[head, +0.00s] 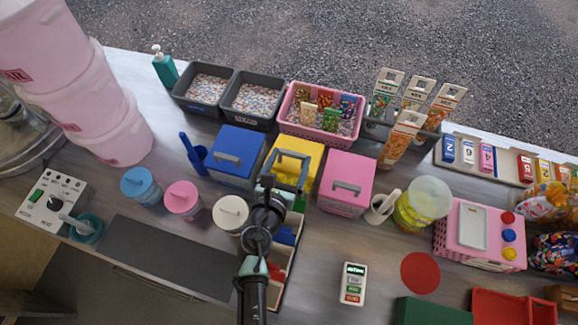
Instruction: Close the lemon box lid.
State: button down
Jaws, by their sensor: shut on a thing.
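The yellow lemon box (313,150) stands between a blue box (237,142) and a pink box (345,165). Its yellow top shows behind my gripper, and its near side is mostly hidden by my arm. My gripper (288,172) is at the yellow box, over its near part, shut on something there. This looks like the grey handle of the lid, but the grip itself is hard to make out. I cannot tell how far the lid is tilted.
Three lidded cups, blue (140,186), pink (183,199) and white (230,213), stand to the left. A pink basket (285,112) of packets is behind. A mortar-like white cup (381,208) stands right of the pink box. An open wooden tray (291,262) lies beside my arm.

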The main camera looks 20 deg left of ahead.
jog(key=shift+s+f+b, duration=0.55)
jog(key=shift+s+f, duration=0.25)
jog(key=shift+f, duration=0.25)
grip_release()
jog(key=shift+w+r, duration=0.1)
jog(key=shift+b+v, duration=0.6)
jog(key=shift+v, duration=5.9)
jog(key=shift+c, duration=0.3)
